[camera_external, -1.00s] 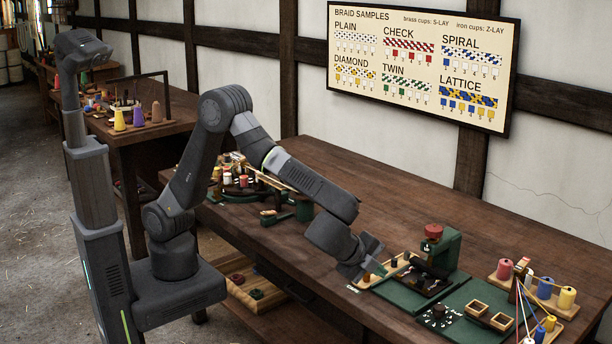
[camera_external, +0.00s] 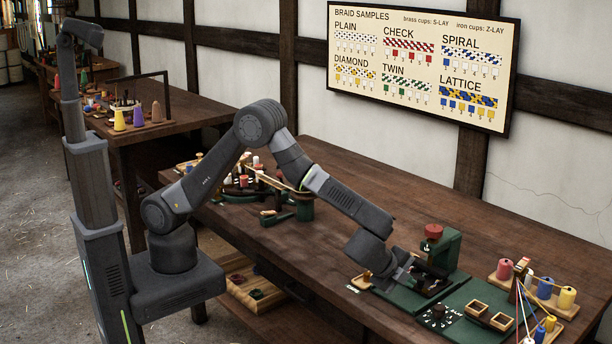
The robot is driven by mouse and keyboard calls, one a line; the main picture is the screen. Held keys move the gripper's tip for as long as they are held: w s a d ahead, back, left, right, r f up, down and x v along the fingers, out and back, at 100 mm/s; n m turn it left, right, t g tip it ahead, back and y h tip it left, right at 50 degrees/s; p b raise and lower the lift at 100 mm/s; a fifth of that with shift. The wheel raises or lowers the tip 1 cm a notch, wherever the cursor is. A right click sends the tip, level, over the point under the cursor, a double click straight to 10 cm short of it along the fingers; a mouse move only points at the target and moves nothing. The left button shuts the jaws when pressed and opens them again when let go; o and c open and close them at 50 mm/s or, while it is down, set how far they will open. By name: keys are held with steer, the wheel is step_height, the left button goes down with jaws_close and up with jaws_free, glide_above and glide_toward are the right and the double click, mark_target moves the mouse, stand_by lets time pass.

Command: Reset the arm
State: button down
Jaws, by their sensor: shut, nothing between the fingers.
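My arm (camera_external: 262,122) reaches from its base at the left out over the long wooden table, bent at the elbow. My gripper (camera_external: 405,283) points down and to the right at the green press-like machine (camera_external: 443,250) with the red knob. It is shut and holds nothing that I can see. The fingertips are small here and lie close to the machine's dark lower part; I cannot tell whether they touch it.
A green board (camera_external: 452,318) with two small wooden trays lies right of my gripper. A spool rack (camera_external: 545,298) with strings stands at the right edge. A round green device (camera_external: 255,190) with spools stands behind my arm. The table's middle is clear.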

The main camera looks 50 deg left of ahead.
steer(key=shift+w+d, duration=0.1)
steer(key=shift+w, duration=0.5)
